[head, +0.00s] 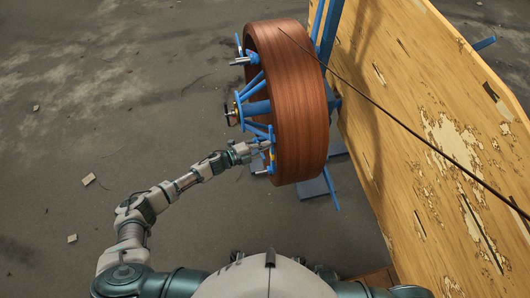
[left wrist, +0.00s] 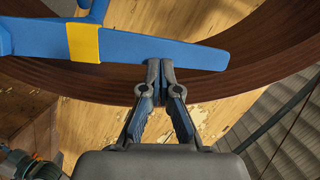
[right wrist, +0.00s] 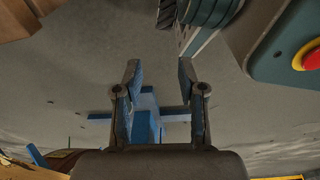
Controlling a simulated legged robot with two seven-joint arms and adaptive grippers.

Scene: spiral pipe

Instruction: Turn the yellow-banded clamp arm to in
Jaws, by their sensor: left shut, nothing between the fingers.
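The blue clamp arm (left wrist: 160,50) with a yellow band (left wrist: 84,43) lies across the brown pipe coil (left wrist: 110,82) in the left wrist view. My left gripper (left wrist: 160,66) is shut and empty, its tips at the arm's lower edge near its free end. I cannot tell whether they touch it. In the head view my left gripper (head: 262,147) is at the lower left side of the brown coil (head: 302,110), and partly hides the clamp arm there. My right gripper (right wrist: 159,72) is open and empty in the right wrist view.
The coil sits on a blue spoked reel (head: 255,108) with other arms along its rim. A worn wooden panel (head: 430,110) stands close on the right, with a dark rod (head: 400,116) crossing in front. Blue stand parts (right wrist: 145,115) show beyond my right gripper. The floor at left is mostly clear.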

